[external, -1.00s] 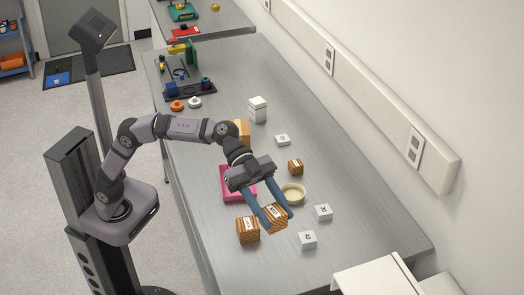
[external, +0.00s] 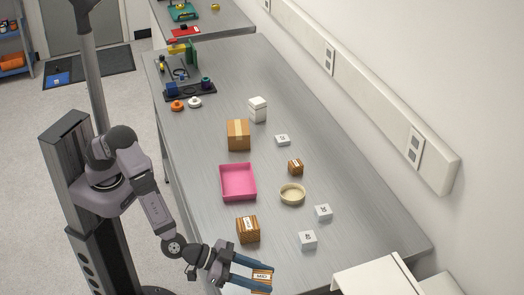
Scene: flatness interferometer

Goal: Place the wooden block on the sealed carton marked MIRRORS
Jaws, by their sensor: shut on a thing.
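My gripper (external: 266,279) is at the bottom of the external view, its two blue fingers shut on a brown wooden block (external: 262,276). The held block has a pale label and is partly hidden by the fingers. A tan carton (external: 238,135) with a tape strip across its top stands on the bench, well behind the gripper. Its top is clear. I see no readable marking on it, so I cannot confirm that it says MIRRORS.
A similar labelled brown block (external: 248,230) stands close behind the gripper. A pink tray (external: 222,196), a cream round dish (external: 292,195), a small brown block (external: 295,167) and several white boxes (external: 308,240) share the bench. Bare bench surrounds the carton's left and front.

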